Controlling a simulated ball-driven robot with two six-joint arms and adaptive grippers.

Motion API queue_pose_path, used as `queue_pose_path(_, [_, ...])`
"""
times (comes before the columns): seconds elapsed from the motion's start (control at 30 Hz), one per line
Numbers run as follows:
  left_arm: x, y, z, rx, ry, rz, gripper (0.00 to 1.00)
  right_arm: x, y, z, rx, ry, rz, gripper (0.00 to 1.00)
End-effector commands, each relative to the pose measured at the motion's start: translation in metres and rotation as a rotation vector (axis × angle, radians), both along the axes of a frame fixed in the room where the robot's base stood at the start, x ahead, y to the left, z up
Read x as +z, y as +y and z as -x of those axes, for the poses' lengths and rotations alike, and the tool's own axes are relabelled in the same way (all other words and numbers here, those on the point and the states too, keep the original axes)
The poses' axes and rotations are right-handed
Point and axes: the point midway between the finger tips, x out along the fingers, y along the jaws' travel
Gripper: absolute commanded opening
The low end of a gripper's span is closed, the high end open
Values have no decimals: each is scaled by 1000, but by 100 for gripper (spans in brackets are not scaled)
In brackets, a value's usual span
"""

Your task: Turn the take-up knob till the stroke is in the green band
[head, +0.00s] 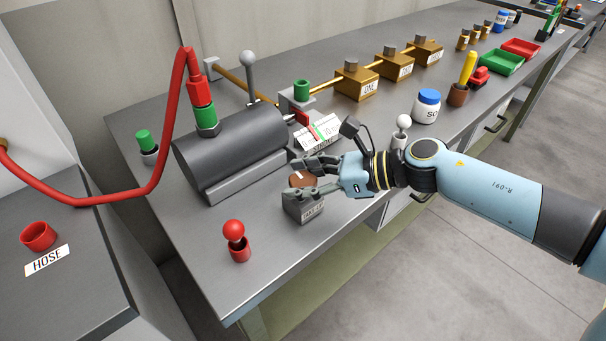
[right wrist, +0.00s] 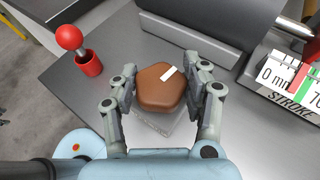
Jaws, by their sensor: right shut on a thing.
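The take-up knob (head: 302,179) is a brown, lobed knob with a white mark on top; it also shows in the right wrist view (right wrist: 155,90). It sits on a grey block (head: 303,209) with a label too small to read. My right gripper (head: 296,178) has its fingers on both sides of the knob and is shut on it. The exact reading is unclear. My left gripper is out of view.
A dark grey cylinder (head: 232,150) lies behind the knob, with a red hose (head: 100,198) joined on top. A red ball-topped peg (head: 236,240) stands in a red cup at the bench's near left.

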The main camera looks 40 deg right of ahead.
Motion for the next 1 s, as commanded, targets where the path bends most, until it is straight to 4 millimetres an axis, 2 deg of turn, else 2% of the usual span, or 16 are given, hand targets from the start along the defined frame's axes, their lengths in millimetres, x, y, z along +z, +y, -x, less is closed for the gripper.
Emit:
queue_pose_path(0.4, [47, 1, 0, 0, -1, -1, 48, 4, 2, 1, -384, 4, -5, 15])
queue_pose_path(0.6, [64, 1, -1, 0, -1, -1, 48, 4, 2, 1, -574, 3, -5, 15])
queue_pose_path(1.0, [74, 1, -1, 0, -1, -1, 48, 1, 1, -1, -906, -1, -4, 15])
